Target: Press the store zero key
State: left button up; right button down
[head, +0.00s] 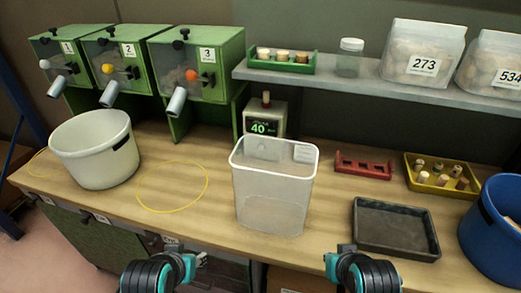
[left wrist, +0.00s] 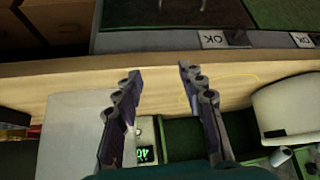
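A pale counting unit (head: 281,118) stands at the back of the bench, its dark display showing a green 40. The display (left wrist: 146,155) also shows, upside down, in the left wrist view. A clear bin (head: 270,195) stands in front of the unit and covers its lower part, so I cannot make out any key marked store zero. My left gripper (head: 200,259) is near the bench's front edge, well short of the unit; in the left wrist view (left wrist: 159,71) its fingers are apart and empty. My right gripper (head: 338,259) is at the front edge, its fingers too unclear to read.
Green dispensers (head: 199,60) and a white bucket (head: 95,157) stand left. A red rack (head: 363,167), yellow cork tray (head: 442,186), black tray (head: 396,246) and blue bucket (head: 495,250) are right. A shelf (head: 350,88) overhangs the back. Bench between white bucket and bin holds only a yellow loop (head: 173,210).

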dwell(0.5)
pick_arm(q)
grip_shut()
dwell(1.2)
